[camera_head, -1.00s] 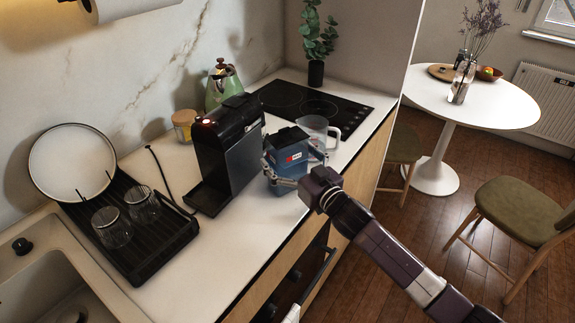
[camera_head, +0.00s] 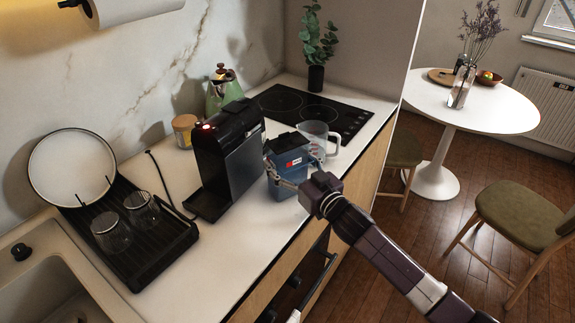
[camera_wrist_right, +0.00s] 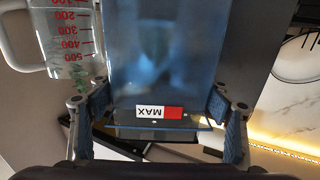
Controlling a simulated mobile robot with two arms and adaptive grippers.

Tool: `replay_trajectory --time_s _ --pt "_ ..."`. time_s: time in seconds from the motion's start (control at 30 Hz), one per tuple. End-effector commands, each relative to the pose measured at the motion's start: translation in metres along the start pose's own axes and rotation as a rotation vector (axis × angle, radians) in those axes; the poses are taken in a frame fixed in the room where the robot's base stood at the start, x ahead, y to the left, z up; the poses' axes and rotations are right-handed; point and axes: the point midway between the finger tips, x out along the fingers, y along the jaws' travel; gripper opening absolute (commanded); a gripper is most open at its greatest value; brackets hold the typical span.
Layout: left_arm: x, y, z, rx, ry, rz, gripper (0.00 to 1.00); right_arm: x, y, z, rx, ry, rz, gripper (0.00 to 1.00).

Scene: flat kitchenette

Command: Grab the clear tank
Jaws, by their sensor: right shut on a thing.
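The clear tank (camera_head: 284,188) is a blue-tinted see-through box with a dark top and a red and white MAX label. It is upright at the counter's front part, right of the black coffee machine (camera_head: 228,152). My right gripper (camera_head: 292,172) is shut on it, one finger on each side. In the right wrist view the tank (camera_wrist_right: 165,60) fills the middle, upside down, with the pads of my right gripper (camera_wrist_right: 158,104) against its sides near the label. I cannot tell whether its base touches the counter. My left gripper is not in view.
A measuring jug (camera_head: 318,135) stands close behind and right of the tank. The hob (camera_head: 290,100), a plant (camera_head: 317,75) and a green kettle (camera_head: 222,92) are farther back. A black drying rack (camera_head: 155,245) with two glasses lies left. The front counter is bare.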

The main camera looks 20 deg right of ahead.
Motion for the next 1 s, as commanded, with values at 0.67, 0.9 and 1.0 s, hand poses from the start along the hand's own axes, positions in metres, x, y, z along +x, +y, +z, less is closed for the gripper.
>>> replay_trajectory --time_s 0.67,0.9,1.0 --pt "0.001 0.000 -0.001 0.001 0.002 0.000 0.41 0.001 0.000 -0.048 -0.004 0.011 -0.002 0.16" --pt "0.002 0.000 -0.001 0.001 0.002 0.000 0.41 0.001 0.000 -0.080 -0.003 0.012 -0.002 0.16" --pt "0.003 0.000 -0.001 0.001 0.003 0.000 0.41 0.000 0.000 -0.093 -0.004 0.011 -0.002 0.16"
